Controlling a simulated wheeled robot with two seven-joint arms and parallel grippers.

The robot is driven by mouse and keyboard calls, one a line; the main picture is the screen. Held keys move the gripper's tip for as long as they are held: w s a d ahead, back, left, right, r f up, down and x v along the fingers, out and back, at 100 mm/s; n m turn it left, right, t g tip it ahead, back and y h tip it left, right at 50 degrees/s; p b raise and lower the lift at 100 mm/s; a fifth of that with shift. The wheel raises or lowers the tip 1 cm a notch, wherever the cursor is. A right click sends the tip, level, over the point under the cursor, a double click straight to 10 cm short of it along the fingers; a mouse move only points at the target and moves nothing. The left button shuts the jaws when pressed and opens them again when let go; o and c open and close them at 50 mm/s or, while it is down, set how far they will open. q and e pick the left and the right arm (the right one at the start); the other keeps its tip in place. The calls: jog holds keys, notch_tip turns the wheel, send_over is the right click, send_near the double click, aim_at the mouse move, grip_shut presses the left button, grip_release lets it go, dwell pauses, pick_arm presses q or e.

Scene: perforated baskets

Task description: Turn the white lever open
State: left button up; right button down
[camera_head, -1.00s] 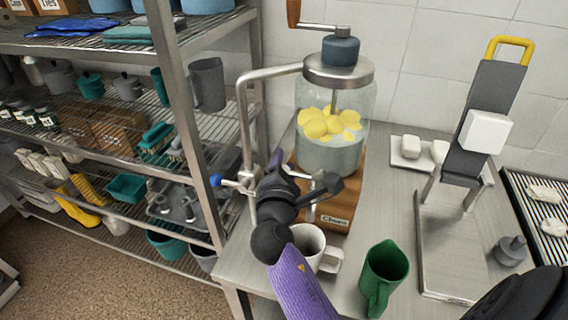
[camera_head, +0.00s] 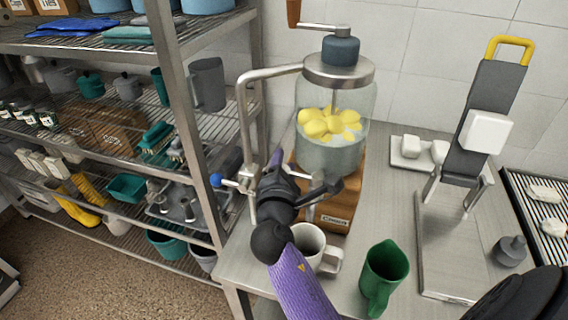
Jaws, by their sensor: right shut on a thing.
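The churn has a glass jar (camera_head: 335,150) of milky liquid with yellow lumps, on a wooden base (camera_head: 338,214). My right gripper (camera_head: 300,192) is at the lower front of the jar, shut at the tap area. The white lever is mostly hidden behind my dark wrist and fingers, so its angle cannot be told. A white mug (camera_head: 311,244) stands below, partly covered by my purple forearm. My left gripper is not in view.
A green pitcher (camera_head: 383,275) stands right of the mug. A metal pipe (camera_head: 245,125) with a blue-tipped handle (camera_head: 216,180) is to the left. A slicer-like stand (camera_head: 455,235) is on the right. Shelves (camera_head: 190,120) fill the left.

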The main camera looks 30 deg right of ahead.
jog(key=n+t+y+p, duration=0.1)
jog(key=s+a+n+t+y+p, duration=0.1)
jog(key=y+p, duration=0.1)
jog(key=n+y+p, duration=0.1)
jog(key=n+y, duration=0.1)
jog(key=shift+s+a+r+t+p, duration=0.25)
jog(key=shift+a+t+p, duration=0.1)
jog(key=shift+a+t, duration=0.05)
jog(key=shift+s+a+f+y, duration=0.1)
jog(key=shift+a+y, duration=0.05)
jog(key=shift+y, duration=0.35)
jog(key=shift+f+n, duration=0.15)
jog(key=shift+n, duration=0.15)
jog(key=shift+c, duration=1.5)
grip_release()
jog(key=shift+s+a, duration=0.1)
